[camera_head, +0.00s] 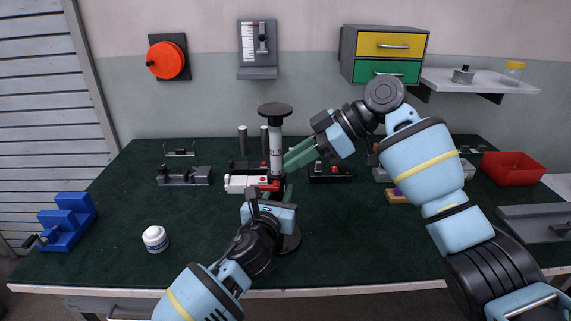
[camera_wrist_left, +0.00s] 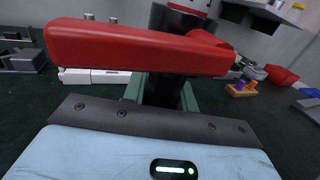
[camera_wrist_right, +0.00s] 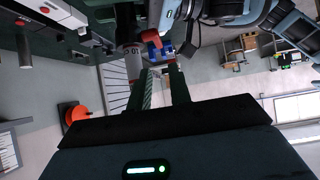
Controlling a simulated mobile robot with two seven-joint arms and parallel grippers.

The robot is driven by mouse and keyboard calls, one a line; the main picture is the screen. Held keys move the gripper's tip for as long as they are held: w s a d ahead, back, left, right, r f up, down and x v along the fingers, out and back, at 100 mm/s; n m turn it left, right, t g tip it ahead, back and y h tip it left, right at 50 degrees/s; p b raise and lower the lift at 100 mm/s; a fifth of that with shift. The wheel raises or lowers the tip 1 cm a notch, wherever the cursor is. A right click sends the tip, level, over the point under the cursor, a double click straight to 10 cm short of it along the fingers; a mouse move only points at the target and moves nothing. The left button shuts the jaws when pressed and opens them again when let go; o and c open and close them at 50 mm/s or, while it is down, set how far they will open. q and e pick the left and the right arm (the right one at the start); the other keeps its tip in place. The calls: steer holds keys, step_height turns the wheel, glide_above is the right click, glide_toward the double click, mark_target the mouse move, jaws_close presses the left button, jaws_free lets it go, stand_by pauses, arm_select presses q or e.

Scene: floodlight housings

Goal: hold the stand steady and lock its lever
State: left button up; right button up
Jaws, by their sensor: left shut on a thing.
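The stand (camera_head: 276,140) is upright near the middle of the bench, with a round black top, a white column and a dark round base. Its red lever (camera_head: 268,185) sticks out to the left at the collar; it looms large in the left wrist view (camera_wrist_left: 130,47). My left gripper (camera_head: 280,191) is shut around the stand's dark lower post, just below the lever. My right gripper (camera_head: 290,160) is beside the column on the right, above the lever, its green fingers apart and empty. The column also shows in the right wrist view (camera_wrist_right: 132,62).
A white-and-red fixture (camera_head: 240,183) and other dark fixtures lie around the stand. A white jar (camera_head: 155,239) and a blue stepped block (camera_head: 68,221) are at left, a red bin (camera_head: 513,168) at right. The front left bench is mostly clear.

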stand_by(0.3)
arm_select(q)
steer(key=o, duration=1.1)
steer(key=shift+s, duration=0.1)
steer(key=v, duration=1.2)
